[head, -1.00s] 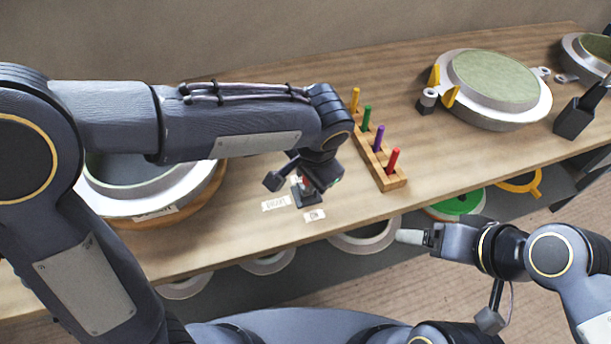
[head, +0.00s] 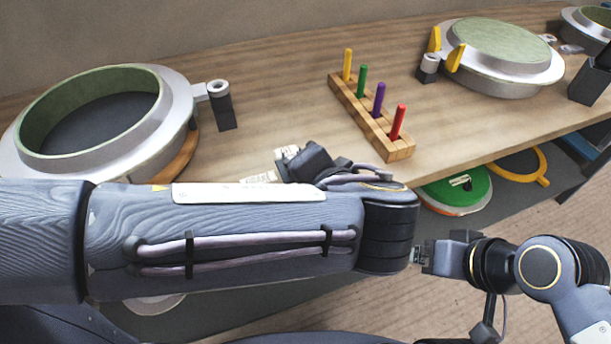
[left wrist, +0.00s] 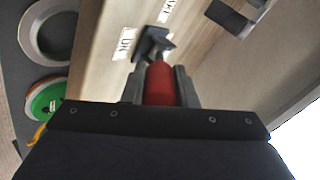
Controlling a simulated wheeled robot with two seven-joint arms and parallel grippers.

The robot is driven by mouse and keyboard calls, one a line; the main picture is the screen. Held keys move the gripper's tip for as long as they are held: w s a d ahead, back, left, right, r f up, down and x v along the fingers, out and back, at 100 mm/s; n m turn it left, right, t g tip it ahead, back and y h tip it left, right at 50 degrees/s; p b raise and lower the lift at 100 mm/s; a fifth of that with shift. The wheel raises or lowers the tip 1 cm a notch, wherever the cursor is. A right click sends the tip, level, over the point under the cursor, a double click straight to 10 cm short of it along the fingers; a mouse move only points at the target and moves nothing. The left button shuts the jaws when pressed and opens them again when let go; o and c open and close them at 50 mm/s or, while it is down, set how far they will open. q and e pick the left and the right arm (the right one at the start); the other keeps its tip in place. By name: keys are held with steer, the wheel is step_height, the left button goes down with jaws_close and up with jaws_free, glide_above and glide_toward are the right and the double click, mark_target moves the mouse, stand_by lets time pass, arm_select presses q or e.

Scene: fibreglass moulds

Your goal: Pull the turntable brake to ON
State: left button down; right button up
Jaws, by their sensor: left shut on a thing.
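The brake's red handle (left wrist: 160,85) is between the two fingers of my left gripper (left wrist: 160,92), which is shut on it. The brake's black base (left wrist: 152,45) sits on the bench just beyond the fingers. The white ON label (left wrist: 126,43) lies beside this base. In the head view my left forearm hides the brake and my left fingers. The turntable's wooden disc (head: 182,160) shows under the large ring mould (head: 180,95) at left. My right gripper (head: 422,257) is in front of the bench, away from the brake; its finger gap is unclear.
A wooden rack (head: 371,128) with yellow, green, purple and red pegs stands mid-bench. A round green-topped mould (head: 500,48) is at the back right. A green disc (head: 455,192) lies on the lower shelf. Bench around the rack is clear.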

arm_select(q)
steer(key=shift+f, duration=0.1)
stand_by(0.4)
steer(key=c, duration=1.1)
jaws_free()
steer(key=shift+c, duration=0.2)
steer(key=shift+s+d, duration=0.1)
steer(key=shift+s, duration=0.05)
steer(key=p+v, duration=0.1)
steer(key=v, duration=0.6)
steer(key=shift+s, duration=0.3)
